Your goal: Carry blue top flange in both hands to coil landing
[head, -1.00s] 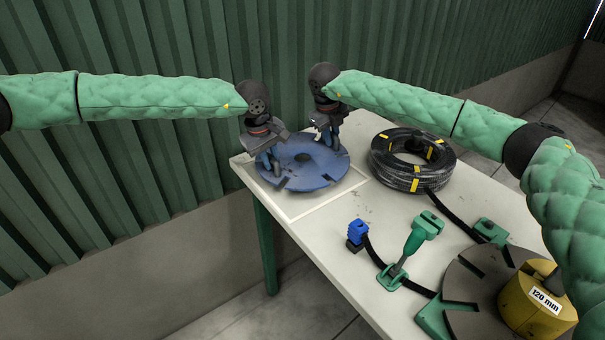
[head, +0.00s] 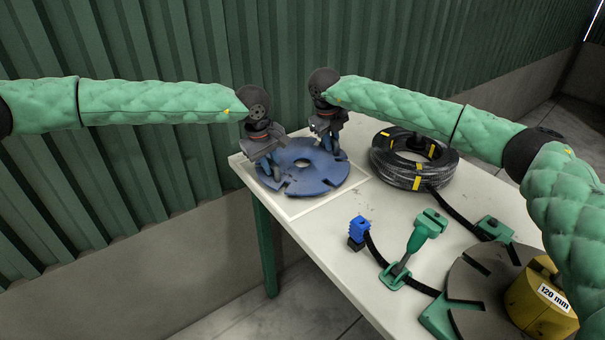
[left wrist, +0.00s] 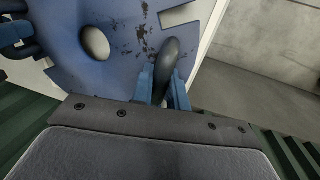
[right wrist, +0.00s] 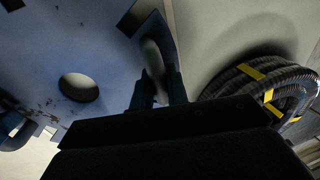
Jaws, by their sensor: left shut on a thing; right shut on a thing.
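The blue top flange (head: 312,176) is a round, scuffed, slotted disc with a centre hole, low over the white-outlined square (head: 292,215) at the table's far left end. I cannot tell whether it touches the table. My left gripper (head: 271,172) is shut on a dark handle (left wrist: 172,62) at the flange's left side. My right gripper (head: 331,150) is shut on the other handle (right wrist: 153,65) at its right side. The flange also fills much of the left wrist view (left wrist: 110,60) and the right wrist view (right wrist: 95,50). The jaws partly hide both handles.
A black hose coil with yellow bands (head: 413,160) lies right of the flange. A green clamp (head: 412,250), a blue block (head: 358,232), a grey slotted disc (head: 480,280) and a yellow drum marked 120 mm (head: 540,300) are nearer. A green corrugated wall (head: 190,60) stands behind.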

